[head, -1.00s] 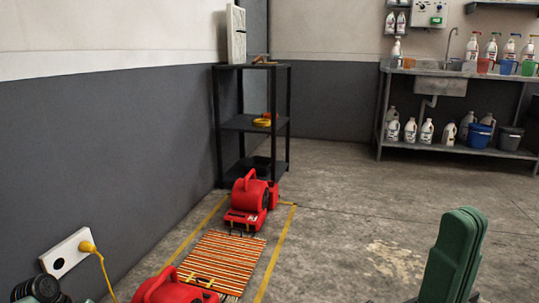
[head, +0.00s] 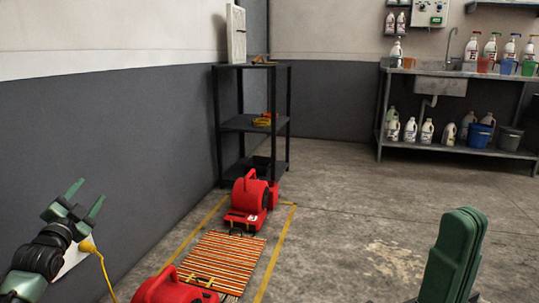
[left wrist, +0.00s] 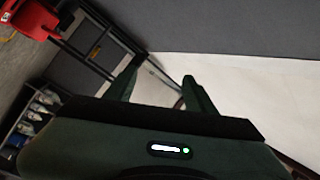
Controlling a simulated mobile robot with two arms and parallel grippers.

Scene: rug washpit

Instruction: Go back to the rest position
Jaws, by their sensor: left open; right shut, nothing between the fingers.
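My left gripper (head: 88,196) is raised in front of the grey wall at the left. Its two green fingers are spread and nothing is between them. They also show apart and empty in the left wrist view (left wrist: 160,82). My left forearm covers most of the white wall socket plate (head: 72,262). A yellow plug (head: 87,247) with a yellow cord sits at the plate's right side. My right gripper (head: 464,216) stands upright at the lower right, its green fingers together, with nothing seen in it.
Red blowers (head: 248,200) stand on the floor by a striped rug (head: 222,262) inside yellow floor lines. A black shelf (head: 252,67) stands against the wall. A steel sink bench (head: 440,88) with bottles is at the back right. The middle floor is clear.

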